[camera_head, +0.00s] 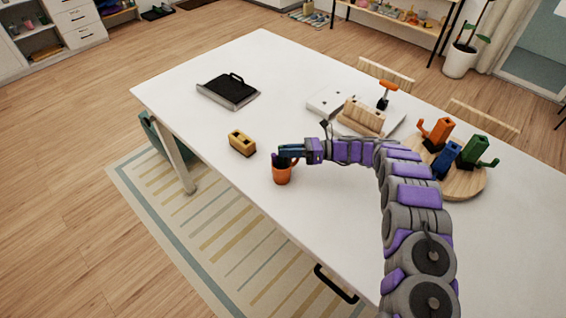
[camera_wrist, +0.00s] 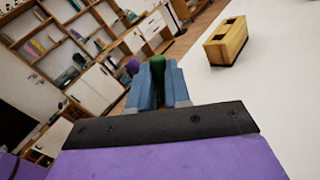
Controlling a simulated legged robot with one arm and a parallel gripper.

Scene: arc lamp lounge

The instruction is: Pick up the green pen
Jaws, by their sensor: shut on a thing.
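My gripper (camera_head: 287,152) reaches left over the white table, right at the mouth of an orange cup (camera_head: 282,175). In the wrist view, its blue fingers (camera_wrist: 158,88) are shut on the green pen (camera_wrist: 157,65), whose rounded dark green top stands up between them. A purple pen (camera_wrist: 132,67) shows just left of the fingers, and it also pokes out of the cup in the head view (camera_head: 274,158). The pen's lower part is hidden, so I cannot tell whether it is still inside the cup. The cup is hidden in the wrist view.
A wooden block with slots (camera_head: 242,143) stands left of the cup. A black tray (camera_head: 229,91) lies farther back. The table's near edge is close to the cup.

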